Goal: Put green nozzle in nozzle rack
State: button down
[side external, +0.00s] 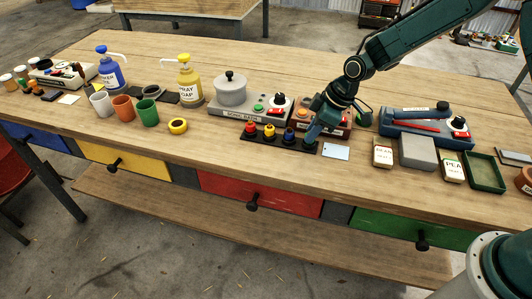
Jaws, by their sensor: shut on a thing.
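The nozzle rack (264,140) is a low black strip near the front middle of the bench. It holds a red nozzle (250,129), an orange-yellow nozzle (269,131) and a blue nozzle (289,135), all upright. My gripper (310,139) is pitched down over the right end of the rack, just right of the blue nozzle. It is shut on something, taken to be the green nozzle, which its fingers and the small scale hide. I cannot tell whether the held piece touches the rack.
Behind the rack stand a grey device with a pot (231,92) and a reddish-brown box (337,126). A pale card (336,152) lies right of the rack. Farther right are seed packets (382,153), a grey block (417,152) and a green tray (485,172). Cups and bottles stand left.

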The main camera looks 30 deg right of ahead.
dwell(0.4)
jog(key=c, duration=0.6)
grip_release()
jog(key=shift+o, duration=0.2)
jog(key=shift+r, duration=3.95)
jog(key=shift+r, duration=0.1)
